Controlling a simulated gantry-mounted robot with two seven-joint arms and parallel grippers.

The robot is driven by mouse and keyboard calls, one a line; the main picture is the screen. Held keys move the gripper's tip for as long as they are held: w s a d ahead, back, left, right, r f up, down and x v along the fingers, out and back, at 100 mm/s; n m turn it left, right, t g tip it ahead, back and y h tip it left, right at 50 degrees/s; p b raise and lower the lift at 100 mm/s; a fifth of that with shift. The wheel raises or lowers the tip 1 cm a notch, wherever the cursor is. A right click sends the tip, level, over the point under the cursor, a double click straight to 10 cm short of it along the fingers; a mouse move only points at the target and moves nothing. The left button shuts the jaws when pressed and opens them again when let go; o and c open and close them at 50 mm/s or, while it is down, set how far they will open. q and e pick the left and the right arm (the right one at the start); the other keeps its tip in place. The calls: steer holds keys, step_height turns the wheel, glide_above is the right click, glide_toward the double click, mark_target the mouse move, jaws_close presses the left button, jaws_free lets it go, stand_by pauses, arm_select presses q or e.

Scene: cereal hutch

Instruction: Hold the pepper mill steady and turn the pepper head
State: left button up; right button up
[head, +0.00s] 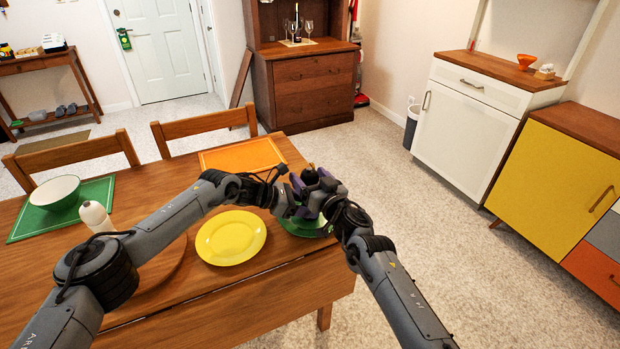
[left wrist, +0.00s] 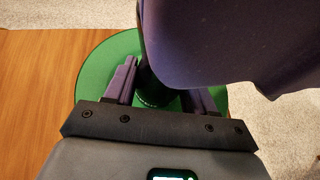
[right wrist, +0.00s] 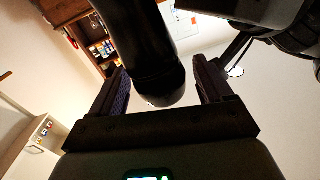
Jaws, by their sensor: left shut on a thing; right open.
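The dark pepper mill (head: 309,174) stands at the right end of the table on a green plate (head: 300,229). Only its black top shows in the head view; the fingers hide the rest. In the left wrist view its dark lower body (left wrist: 152,92) is between the fingers of my left gripper (left wrist: 165,88), which is shut on it. My right gripper (right wrist: 160,85) is open, with its fingers either side of the black mill (right wrist: 145,55) and a visible gap. A large purple finger of the right gripper crosses the left wrist view.
A yellow plate (head: 231,238) lies left of the grippers, and an orange placemat (head: 243,155) lies behind. A white bottle (head: 95,216) and a bowl (head: 55,192) on a green placemat (head: 20,228) are further left. The table's right edge is close to the mill.

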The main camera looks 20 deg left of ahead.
steer(key=shift+c, duration=0.4)
steer(key=c, duration=0.9)
steer(key=shift+s+a+m+t+h, duration=0.1)
steer(key=shift+a+m+t+h, duration=0.1)
steer(key=shift+m+t+h, duration=2.1)
steer(key=shift+m+h, duration=0.1)
steer(key=shift+h, duration=0.6)
steer(key=o, duration=1)
steer(key=shift+d, duration=0.15)
steer(key=shift+v, duration=5.95)
